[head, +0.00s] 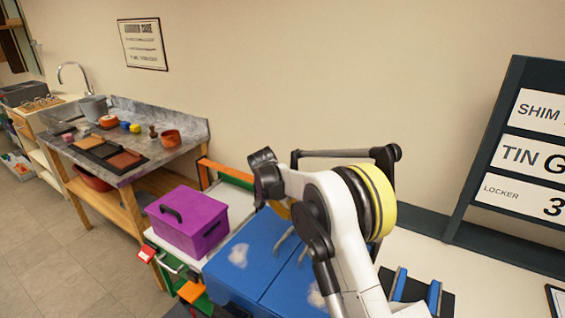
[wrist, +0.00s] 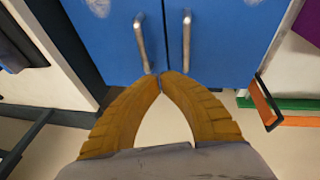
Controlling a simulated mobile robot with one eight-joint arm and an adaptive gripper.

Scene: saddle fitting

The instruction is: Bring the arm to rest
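My arm (head: 345,225) stands raised and bent in the middle of the head view, white with black joints and a yellow band. My gripper (wrist: 162,77) has two ribbed ochre fingers whose tips meet in the wrist view, with nothing between them. In the head view it is mostly hidden behind the arm's dark wrist; only a bit of ochre shows. The fingertips appear before the blue cabinet (wrist: 215,45), close to the lower ends of its two metal handles (wrist: 163,40). I cannot tell whether they touch it.
A purple box (head: 188,222) sits left of the blue cabinet. Further left is a workbench (head: 190,150) with pots and trays. A dark-framed label board (head: 505,150) stands at the right. Blue-and-black holders (head: 415,290) lie near the arm. Floor shows at lower left.

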